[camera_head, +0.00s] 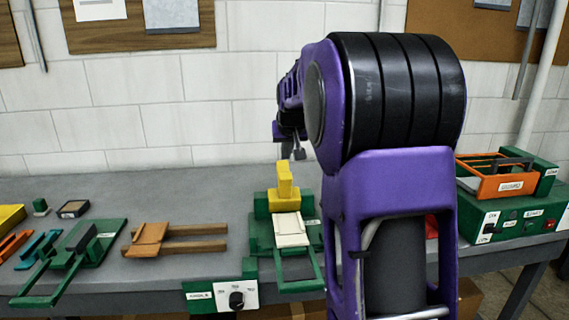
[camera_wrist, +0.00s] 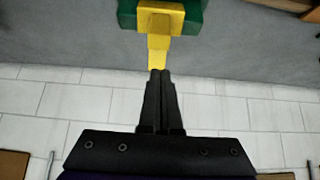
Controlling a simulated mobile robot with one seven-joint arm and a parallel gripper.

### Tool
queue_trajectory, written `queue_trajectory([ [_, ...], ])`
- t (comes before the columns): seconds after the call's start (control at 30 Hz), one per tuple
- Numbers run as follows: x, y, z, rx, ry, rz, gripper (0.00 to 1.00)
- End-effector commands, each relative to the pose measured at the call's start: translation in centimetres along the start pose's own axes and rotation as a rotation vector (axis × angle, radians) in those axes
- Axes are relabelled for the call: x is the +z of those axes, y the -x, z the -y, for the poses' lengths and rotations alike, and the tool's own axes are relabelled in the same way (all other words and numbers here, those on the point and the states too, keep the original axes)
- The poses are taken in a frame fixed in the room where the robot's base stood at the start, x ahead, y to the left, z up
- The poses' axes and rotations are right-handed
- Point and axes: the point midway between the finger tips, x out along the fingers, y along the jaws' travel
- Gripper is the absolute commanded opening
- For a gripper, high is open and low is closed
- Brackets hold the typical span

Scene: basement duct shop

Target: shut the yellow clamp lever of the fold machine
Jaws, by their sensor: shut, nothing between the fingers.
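The fold machine (camera_head: 260,235) is a green device on the grey bench, with a pale plate on its front and a green bar frame reaching toward me. Its yellow clamp lever (camera_head: 285,178) stands upright at the back of the machine. In the wrist view the yellow lever (camera_wrist: 158,45) points toward my fingers, with a bit of green body (camera_wrist: 190,22) behind it. My gripper (camera_wrist: 161,72) is shut and empty, its fingertips close to the lever's end; I cannot tell whether they touch. In the head view my gripper (camera_head: 299,154) is small, just above and behind the lever, and partly hidden by my arm.
A control box (camera_head: 237,297) with a black knob sits at the front edge. A wooden fork-shaped piece (camera_head: 180,239) and another green machine (camera_head: 85,245) lie left. A green unit with an orange guard (camera_head: 500,182) stands right. A white block wall (camera_head: 150,110) is behind.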

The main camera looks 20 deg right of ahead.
Motion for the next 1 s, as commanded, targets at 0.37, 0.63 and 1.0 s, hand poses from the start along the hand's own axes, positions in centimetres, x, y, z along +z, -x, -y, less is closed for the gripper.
queue_trajectory([
  [0.37, 0.1, -6.6, 0.0, 0.000, -0.001, 0.004, 0.00],
  [0.63, 0.1, -9.3, 0.0, 0.000, -0.001, 0.002, 0.00],
  [1.0, 0.0, -9.5, 0.0, 0.000, -0.001, 0.000, 0.00],
])
